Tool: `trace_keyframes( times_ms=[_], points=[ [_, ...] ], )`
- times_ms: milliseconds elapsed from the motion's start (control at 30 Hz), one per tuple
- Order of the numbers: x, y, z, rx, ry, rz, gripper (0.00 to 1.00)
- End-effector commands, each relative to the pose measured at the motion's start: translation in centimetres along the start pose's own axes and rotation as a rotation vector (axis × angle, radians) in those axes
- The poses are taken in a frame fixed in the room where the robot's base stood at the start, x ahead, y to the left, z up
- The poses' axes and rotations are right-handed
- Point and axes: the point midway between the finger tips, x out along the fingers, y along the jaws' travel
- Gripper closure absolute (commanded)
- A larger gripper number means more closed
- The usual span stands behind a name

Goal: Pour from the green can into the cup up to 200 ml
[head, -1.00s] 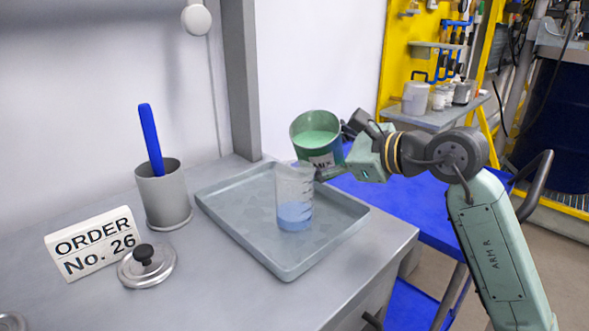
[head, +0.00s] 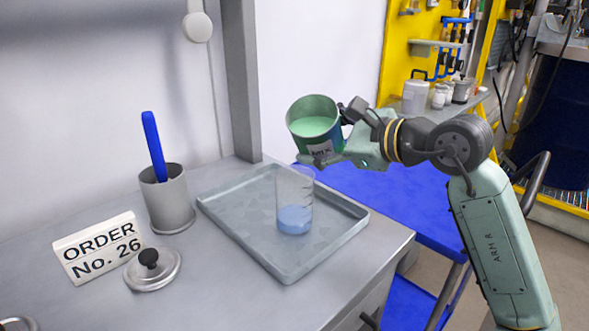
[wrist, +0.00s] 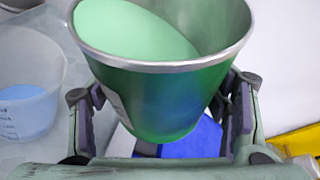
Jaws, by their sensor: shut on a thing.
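The cup shows at the left edge of the wrist view (wrist: 30,95). No stream between can and cup is visible.
The grey tray (head: 335,240) lies on the metal bench. To its left stand a grey holder (head: 168,205) with a blue stick (head: 153,145), a metal lid (head: 152,270) and an order sign (head: 98,248). A blue table (head: 400,205) is behind my arm.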

Motion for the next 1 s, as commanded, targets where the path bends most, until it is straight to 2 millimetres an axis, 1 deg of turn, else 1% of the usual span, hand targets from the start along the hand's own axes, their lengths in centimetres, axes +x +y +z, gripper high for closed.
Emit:
trace_keyframes(
  times_ms=[33,367,467,1000],
  points=[
    [-0.1,-0.2,0.4,-0.007,-0.002,-0.004,0.76],
    [-0.6,-0.8,1.6,-0.04,-0.007,-0.018,0.76],
    [-0.4,-0.5,1.1,-0.048,-0.008,-0.022,0.76],
    [-0.3,-0.2,0.8,-0.086,-0.011,-0.038,0.76]
  ],
)
